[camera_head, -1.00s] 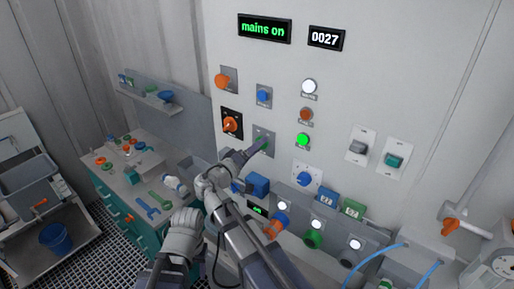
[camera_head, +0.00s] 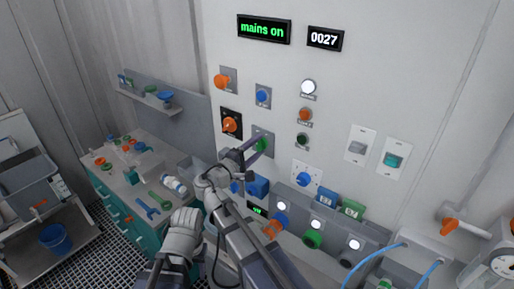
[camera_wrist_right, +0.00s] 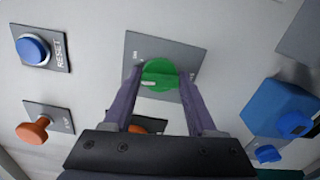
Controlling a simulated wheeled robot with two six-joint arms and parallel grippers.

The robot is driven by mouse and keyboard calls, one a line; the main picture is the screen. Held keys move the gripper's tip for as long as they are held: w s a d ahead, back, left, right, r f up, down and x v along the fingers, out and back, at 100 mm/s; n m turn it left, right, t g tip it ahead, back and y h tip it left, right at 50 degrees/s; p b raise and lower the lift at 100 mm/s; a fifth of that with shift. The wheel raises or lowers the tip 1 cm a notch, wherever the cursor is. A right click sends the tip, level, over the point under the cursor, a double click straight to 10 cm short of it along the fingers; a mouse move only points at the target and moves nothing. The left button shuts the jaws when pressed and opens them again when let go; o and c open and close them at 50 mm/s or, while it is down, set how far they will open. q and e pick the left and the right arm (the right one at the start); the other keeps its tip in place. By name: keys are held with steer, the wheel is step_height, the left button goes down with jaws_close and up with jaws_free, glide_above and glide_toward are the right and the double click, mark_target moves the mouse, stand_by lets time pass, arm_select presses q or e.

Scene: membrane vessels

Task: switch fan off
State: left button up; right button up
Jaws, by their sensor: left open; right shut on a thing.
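A green rotary knob (camera_head: 261,146) sits on a grey square plate on the white panel. It also shows in the right wrist view (camera_wrist_right: 160,73), with a pale mark on its face; the small plate labels are hard to read. My right gripper (camera_head: 252,148) is shut on the green knob, one purple finger on each side in the right wrist view (camera_wrist_right: 160,85). The round lamp (camera_head: 302,139) right of the knob is dark. My left gripper (camera_head: 182,228) is low at the left, away from the panel; its fingers are hard to make out.
An orange rotary switch (camera_head: 230,124) and a blue button (camera_head: 262,96) are close to the knob. A blue box (camera_head: 257,186) sticks out below it. A bench with tools (camera_head: 135,173) stands left. The display (camera_head: 264,29) reads "mains on".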

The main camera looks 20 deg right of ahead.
steer(key=shift+a+n, duration=0.1)
steer(key=shift+n, duration=2.1)
steer(key=o, duration=1.4)
steer(key=shift+a, duration=0.1)
steer(key=shift+c, duration=0.2)
